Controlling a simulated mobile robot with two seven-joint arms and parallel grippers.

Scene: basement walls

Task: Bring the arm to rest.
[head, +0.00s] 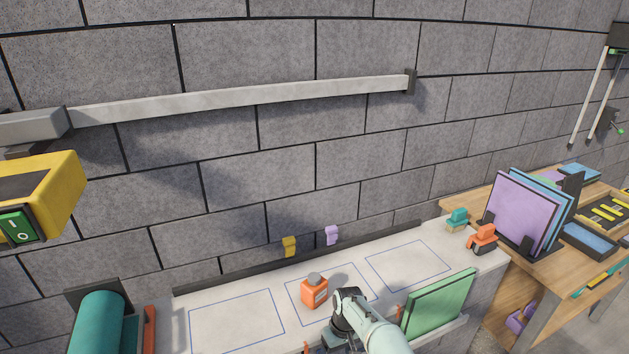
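One of my arms, apparently the right (378,331), comes in from the bottom edge, right of centre. It is a pale cylinder ending in a dark end part, which is over the front of a white counter (262,274). No fingertips can be made out there, so I cannot tell whether that gripper is open or holding anything. My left gripper is not in view. An orange bottle with a grey cap (314,291) stands upright on the counter, inside the middle blue outline, just left of the dark end part and apparently apart from it.
A green panel (440,300) stands right of my arm. A yellow clip (289,246) and a purple one (332,235) sit by the back ledge. A wooden table (466,206) with upright panels is at right, a teal roll (97,325) at left. The left outline (236,325) is empty.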

